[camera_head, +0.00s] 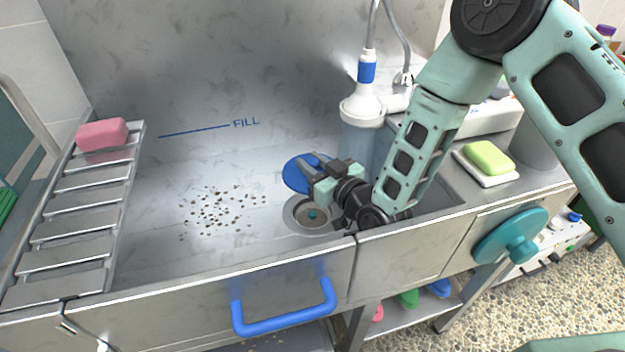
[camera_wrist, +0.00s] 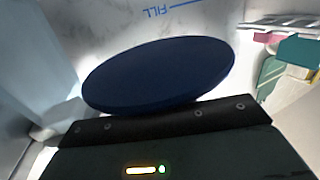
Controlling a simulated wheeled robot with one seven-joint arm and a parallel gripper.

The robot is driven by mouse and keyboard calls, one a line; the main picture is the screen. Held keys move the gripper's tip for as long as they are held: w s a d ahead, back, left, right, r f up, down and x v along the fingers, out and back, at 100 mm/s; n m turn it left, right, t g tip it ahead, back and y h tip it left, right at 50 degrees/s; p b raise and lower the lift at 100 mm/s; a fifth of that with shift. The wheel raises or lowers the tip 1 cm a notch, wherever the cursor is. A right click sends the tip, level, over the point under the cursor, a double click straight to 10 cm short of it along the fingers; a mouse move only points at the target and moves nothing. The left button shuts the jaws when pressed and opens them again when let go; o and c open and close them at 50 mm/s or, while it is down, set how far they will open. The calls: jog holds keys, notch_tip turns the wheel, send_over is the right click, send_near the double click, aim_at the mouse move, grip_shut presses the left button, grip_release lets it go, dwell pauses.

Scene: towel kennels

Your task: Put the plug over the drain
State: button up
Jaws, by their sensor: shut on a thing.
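The plug is a round blue disc (camera_head: 305,172), held by my gripper (camera_head: 318,172) inside the steel tub. In the wrist view the blue plug (camera_wrist: 160,75) shows large and dark just beyond the gripper's edge. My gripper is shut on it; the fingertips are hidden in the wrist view. The drain (camera_head: 312,214) is a round metal-rimmed hole in the tub floor, with a small teal thing at its middle. In the head view the plug appears beyond the drain, toward the back wall. Its height above the floor is hard to tell.
Dark crumbs (camera_head: 220,208) lie on the tub floor left of the drain. A slatted rack (camera_head: 80,215) with a pink block (camera_head: 102,134) is at the left. A green soap (camera_head: 487,157) sits on the right ledge.

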jog(key=shift+f+b, duration=0.3)
jog(key=shift+f, duration=0.35)
